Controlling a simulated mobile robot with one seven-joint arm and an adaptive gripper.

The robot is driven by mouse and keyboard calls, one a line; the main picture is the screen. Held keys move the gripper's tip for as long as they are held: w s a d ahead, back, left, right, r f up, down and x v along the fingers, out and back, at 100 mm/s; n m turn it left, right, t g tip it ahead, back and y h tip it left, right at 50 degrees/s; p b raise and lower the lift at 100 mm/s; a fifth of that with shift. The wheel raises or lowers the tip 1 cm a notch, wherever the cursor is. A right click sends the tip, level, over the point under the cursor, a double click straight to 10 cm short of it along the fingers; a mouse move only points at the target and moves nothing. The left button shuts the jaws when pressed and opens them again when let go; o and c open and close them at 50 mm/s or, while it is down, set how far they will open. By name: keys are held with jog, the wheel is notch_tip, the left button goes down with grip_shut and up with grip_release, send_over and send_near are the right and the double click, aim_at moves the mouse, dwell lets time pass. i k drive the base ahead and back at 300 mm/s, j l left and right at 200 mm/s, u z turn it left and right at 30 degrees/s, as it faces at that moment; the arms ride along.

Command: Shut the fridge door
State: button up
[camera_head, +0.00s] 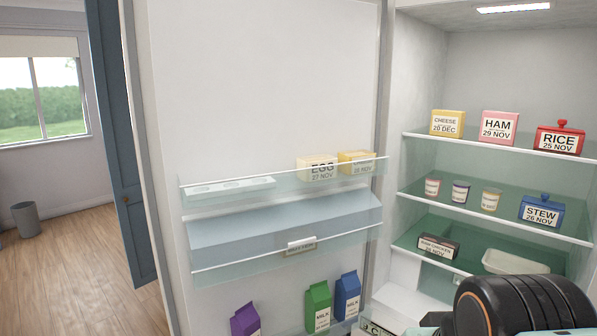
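The fridge door (262,90) stands wide open, its inner side facing me and filling the middle of the head view. Its upper shelf holds boxes marked egg (318,168) and another yellow box (357,162). Its bottom shelf holds a purple carton (245,321), a green milk carton (318,307) and a blue milk carton (347,296). The fridge interior (520,75) is lit and open on the right. A dark part of my arm shows at the lower right, in front of the fridge. My gripper is not in view, and the door's handle is hidden.
Fridge shelves hold a cheese box (447,123), ham box (499,127), red rice box (560,138), small cups, blue stew box (541,210) and a white tray (515,262). Left are a blue door (122,150), a bin (26,219) and clear wooden floor (75,270).

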aim_at(225, 97)
jog(key=k+z, duration=0.1)
jog(key=k, duration=0.65)
jog(key=k+z, duration=0.1)
jog(key=z, duration=1.05)
jog(key=j+z, duration=0.15)
jog(key=z, duration=0.95)
jog(key=k+j, duration=0.2)
jog(key=j, duration=0.25)
jog(key=k+j, duration=0.15)
jog(key=j, duration=0.3)
jog(key=k+j, duration=0.2)
jog(key=j, duration=0.25)
jog(key=k+j, duration=0.15)
jog(key=j, duration=0.3)
jog(key=k+j, duration=0.2)
jog(key=j, duration=0.25)
jog(key=k+j, duration=0.15)
jog(key=j, duration=0.35)
jog(key=k+j, duration=0.2)
jog(key=j, duration=0.25)
jog(key=k+j, duration=0.15)
jog(key=j, duration=0.3)
